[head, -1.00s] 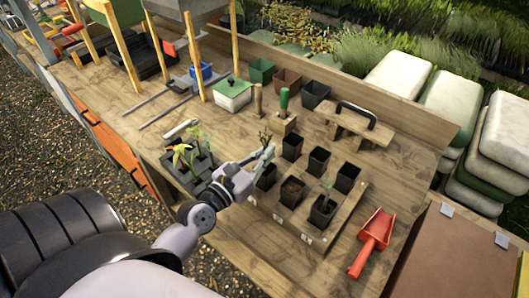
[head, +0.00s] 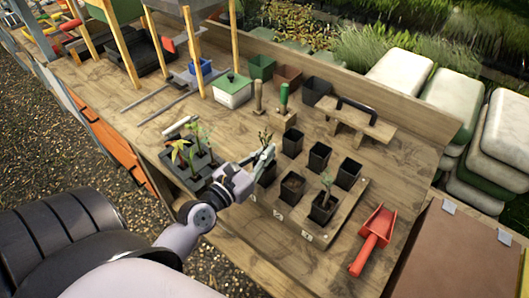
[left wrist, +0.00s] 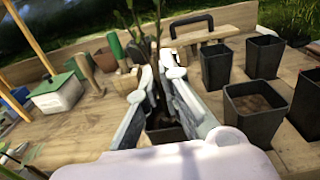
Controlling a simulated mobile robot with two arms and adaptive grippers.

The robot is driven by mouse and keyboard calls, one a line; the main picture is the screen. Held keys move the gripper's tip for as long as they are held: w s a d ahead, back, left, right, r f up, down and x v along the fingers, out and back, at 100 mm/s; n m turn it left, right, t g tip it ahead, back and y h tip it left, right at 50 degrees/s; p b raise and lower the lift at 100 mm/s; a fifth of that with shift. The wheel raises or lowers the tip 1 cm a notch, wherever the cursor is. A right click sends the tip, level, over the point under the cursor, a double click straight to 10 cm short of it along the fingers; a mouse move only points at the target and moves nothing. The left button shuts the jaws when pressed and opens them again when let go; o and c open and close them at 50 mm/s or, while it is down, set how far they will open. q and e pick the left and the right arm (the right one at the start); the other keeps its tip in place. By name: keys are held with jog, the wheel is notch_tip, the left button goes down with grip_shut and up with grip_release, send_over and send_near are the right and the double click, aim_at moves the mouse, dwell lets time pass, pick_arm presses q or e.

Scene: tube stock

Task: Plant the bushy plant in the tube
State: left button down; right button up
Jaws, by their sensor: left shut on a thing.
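My left gripper (head: 266,156) is shut on a thin-stemmed plant with small sparse leaves (head: 264,137). The plant stands upright between the fingers in the left wrist view (left wrist: 150,48). The gripper is over the near-left black square tube (head: 268,175), whose dark opening shows just below the fingers in the left wrist view (left wrist: 165,134). The fingers hide the stem's lower end, so I cannot tell how deep it sits. A seedling (head: 326,186) stands in the near-right tube (head: 323,211). My right gripper is not in view.
A black tray with leafy seedlings (head: 183,165) is left of the gripper. A red scoop (head: 374,235) lies right. Wooden-handled tools (head: 283,97) and a black-handled float (head: 360,120) stand behind.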

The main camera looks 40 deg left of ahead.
pick_arm(q)
jog(key=shift+f, duration=0.6)
dwell(1.0)
dwell(0.6)
jog(key=c, duration=1.7)
grip_release()
jog(key=shift+c, duration=0.3)
jog(key=c, duration=0.4)
notch_tip(320, 180, up, 9)
jog(key=p, duration=0.9)
